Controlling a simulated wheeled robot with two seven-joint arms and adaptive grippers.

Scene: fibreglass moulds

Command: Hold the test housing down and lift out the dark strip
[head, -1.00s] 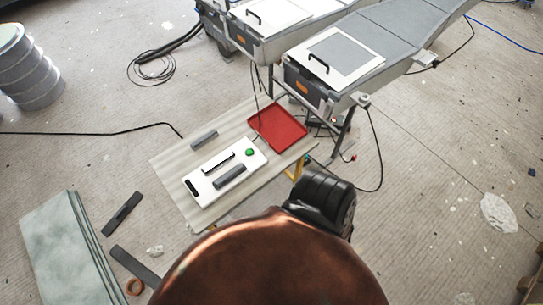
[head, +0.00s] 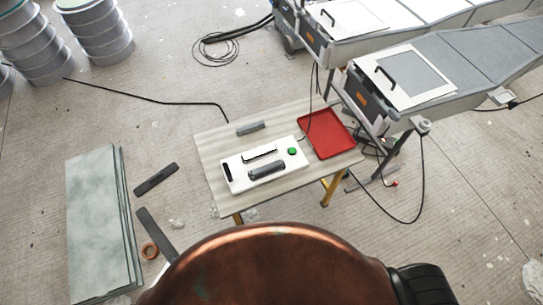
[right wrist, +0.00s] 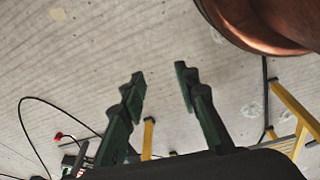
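The test housing, a white flat box (head: 240,182), lies on a low table. It has a green round button (head: 292,151), a black patch at its left end and a narrow slot-like opening in its top. A dark grey strip (head: 266,170) lies at its near long edge; I cannot tell if it is seated in the housing. A similar grey strip (head: 250,128) lies on the table behind the housing. My right gripper (right wrist: 160,70) is open and empty in the right wrist view, with bare floor beyond its fingers. My left gripper is not in view.
A red tray (head: 326,152) sits on the table's right side. The pale tabletop (head: 215,150) is bare at the left. Grey machines (head: 430,75) stand behind right, with cables on the floor. Greenish slabs (head: 95,220) and dark strips (head: 156,179) lie on the floor at left.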

